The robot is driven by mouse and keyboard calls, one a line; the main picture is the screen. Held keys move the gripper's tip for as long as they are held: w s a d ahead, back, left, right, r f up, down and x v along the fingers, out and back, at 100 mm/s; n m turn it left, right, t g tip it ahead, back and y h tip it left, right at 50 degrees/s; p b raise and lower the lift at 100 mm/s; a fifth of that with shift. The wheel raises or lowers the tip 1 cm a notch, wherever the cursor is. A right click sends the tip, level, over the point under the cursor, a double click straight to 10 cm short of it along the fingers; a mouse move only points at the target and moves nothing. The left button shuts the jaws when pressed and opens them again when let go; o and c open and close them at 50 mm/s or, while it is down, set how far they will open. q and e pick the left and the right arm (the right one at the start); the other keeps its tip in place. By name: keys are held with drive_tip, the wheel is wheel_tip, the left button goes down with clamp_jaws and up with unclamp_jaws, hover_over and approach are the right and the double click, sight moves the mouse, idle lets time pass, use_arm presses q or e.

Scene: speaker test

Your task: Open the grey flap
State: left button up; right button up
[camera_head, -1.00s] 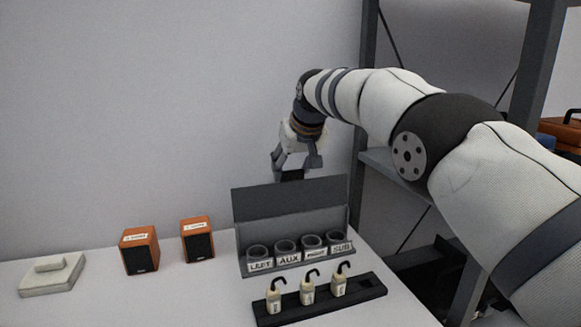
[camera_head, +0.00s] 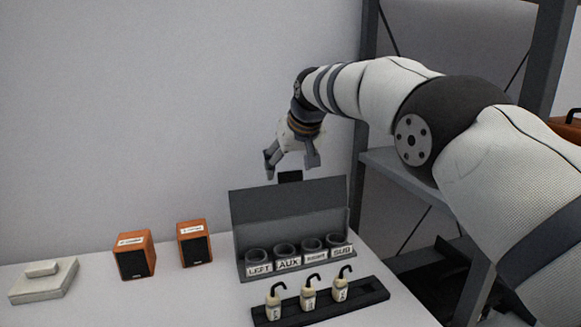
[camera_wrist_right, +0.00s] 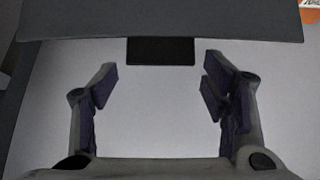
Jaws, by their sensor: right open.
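The grey flap (camera_head: 290,198) stands tilted up over a grey box on the table, and the row of sockets below its front edge is visible. A small black tab (camera_head: 290,177) sticks up behind the flap's top edge. My right gripper (camera_head: 289,167) is open and empty above and behind the flap, fingers pointing down. In the right wrist view the tab (camera_wrist_right: 160,51) lies ahead of and between the spread fingers (camera_wrist_right: 160,82), apart from both, on the edge of the flap (camera_wrist_right: 160,20). My left gripper is not in view.
The sockets are labelled, among them AUX (camera_head: 288,264) and SUB (camera_head: 342,252). A black rack (camera_head: 372,290) with three hooked cream plugs (camera_head: 308,299) stands in front. Two orange speakers (camera_head: 134,254) and a pale block (camera_head: 42,280) are left. A metal shelf (camera_head: 395,168) stands right.

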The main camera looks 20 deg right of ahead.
drive_tip(key=shift+s, duration=0.1)
drive_tip(key=v, duration=1.1)
drive_tip(key=shift+s+r, duration=0.25)
drive_tip(key=shift+r, duration=0.05)
